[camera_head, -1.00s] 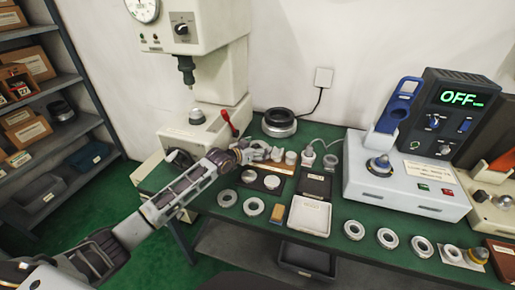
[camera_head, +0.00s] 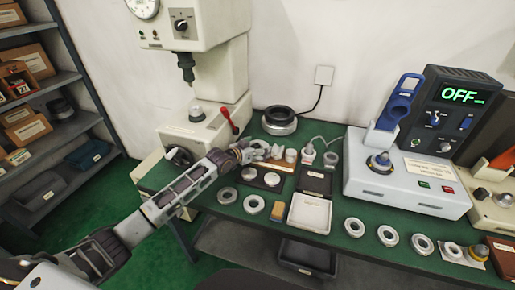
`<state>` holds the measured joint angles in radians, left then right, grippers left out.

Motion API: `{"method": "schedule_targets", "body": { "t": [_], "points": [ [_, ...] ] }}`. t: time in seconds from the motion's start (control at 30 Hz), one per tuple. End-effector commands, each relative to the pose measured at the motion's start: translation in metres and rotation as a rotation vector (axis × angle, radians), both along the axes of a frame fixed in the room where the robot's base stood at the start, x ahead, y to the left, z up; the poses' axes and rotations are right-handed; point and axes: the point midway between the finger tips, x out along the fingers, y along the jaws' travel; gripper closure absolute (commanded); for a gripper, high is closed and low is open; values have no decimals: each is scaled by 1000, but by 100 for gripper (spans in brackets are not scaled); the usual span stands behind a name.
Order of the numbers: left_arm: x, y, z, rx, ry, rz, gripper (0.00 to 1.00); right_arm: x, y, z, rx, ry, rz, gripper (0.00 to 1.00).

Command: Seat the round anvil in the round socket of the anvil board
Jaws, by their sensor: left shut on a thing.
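My left gripper (camera_head: 260,152) reaches in from the left to the back of the green bench. Its fingers are shut on a small pale piece that they largely hide; I take it to be the round anvil. The dark anvil board (camera_head: 261,184) lies just in front of and below the gripper, with two round pale faces on it. At this size I cannot tell which one is the round socket. The gripper is behind the board, beside short pale cylinders (camera_head: 291,156). My right gripper is not in view.
A press (camera_head: 222,75) stands behind at the left. A dark ring (camera_head: 279,121) lies at the back. The heater unit (camera_head: 405,185) fills the right.

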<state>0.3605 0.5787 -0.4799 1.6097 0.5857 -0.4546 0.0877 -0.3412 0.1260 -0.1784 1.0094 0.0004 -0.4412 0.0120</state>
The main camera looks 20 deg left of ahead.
Motion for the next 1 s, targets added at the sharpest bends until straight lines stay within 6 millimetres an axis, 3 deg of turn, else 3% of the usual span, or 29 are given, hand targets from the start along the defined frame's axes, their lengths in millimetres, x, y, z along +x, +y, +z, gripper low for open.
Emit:
{"method": "schedule_targets", "body": {
  "t": [0.07, 0.1, 0.2, 0.67, 1.0],
  "points": [
    [0, 0, -2, 1, 1, 0, 59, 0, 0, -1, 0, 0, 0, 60],
    [0, 0, -2, 2, 2, 0, 12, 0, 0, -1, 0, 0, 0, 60],
    [0, 0, -3, 2, 2, 0, 0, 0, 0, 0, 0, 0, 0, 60],
    [-2, 0, -7, 4, 13, -1, 0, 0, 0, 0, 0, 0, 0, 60],
    [-1, -1, 18, 1, 7, -1, 0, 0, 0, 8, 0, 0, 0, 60]
  ]
}}
